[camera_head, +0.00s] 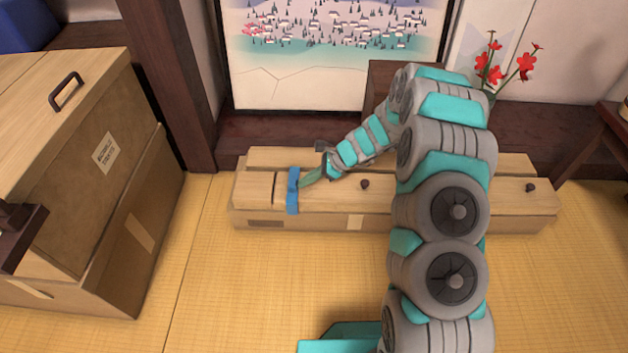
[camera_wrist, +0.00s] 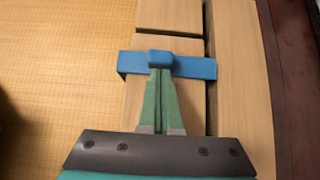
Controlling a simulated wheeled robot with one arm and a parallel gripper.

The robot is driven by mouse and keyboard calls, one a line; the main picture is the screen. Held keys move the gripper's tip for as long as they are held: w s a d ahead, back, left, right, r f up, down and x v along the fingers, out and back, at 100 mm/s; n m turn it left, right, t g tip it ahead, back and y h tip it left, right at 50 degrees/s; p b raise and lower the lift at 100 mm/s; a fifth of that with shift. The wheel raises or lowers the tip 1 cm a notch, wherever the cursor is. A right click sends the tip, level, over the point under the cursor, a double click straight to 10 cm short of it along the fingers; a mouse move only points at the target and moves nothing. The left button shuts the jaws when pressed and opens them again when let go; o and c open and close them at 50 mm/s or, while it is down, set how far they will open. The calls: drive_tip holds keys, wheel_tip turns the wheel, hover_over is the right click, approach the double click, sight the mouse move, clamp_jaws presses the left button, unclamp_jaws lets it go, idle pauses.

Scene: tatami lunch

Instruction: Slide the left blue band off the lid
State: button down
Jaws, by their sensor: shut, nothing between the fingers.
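The left blue band (camera_head: 293,190) lies across the long wooden lid (camera_head: 330,195), near its left end, just right of a seam in the wood. It also shows in the wrist view (camera_wrist: 195,67), with a raised blue block (camera_wrist: 160,59) at its middle. My gripper (camera_head: 304,183) is shut and empty, reaching in from the right. In the wrist view my green fingers (camera_wrist: 160,72) are together, their tips at the raised block; I cannot tell whether they touch it. A dark knob (camera_head: 365,184) stands on the lid right of the band. My arm hides part of the lid's right half.
Another dark knob (camera_head: 530,187) is near the lid's right end. A large wooden box (camera_head: 150,190) with a handle stands at the left. Red flowers (camera_head: 495,70) stand behind. The tatami floor (camera_head: 250,290) in front is clear.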

sight(282, 188)
drive_tip(key=shift+a, duration=0.1)
drive_tip(key=a, duration=0.4)
drive_tip(key=a+p, duration=0.1)
drive_tip(key=a, duration=0.3)
drive_tip(key=a+p, duration=0.1)
drive_tip(key=a, duration=0.3)
drive_tip(key=shift+w+a, duration=0.2)
drive_tip(key=shift+w, duration=0.1)
drive_tip(key=d, duration=0.3)
drive_tip(key=d+p, duration=0.1)
drive_tip(key=d, duration=0.1)
drive_tip(key=shift+s+r, duration=0.1)
drive_tip(key=shift+r, duration=0.25)
drive_tip(key=v, duration=0.9)
drive_tip(key=shift+p, duration=0.4)
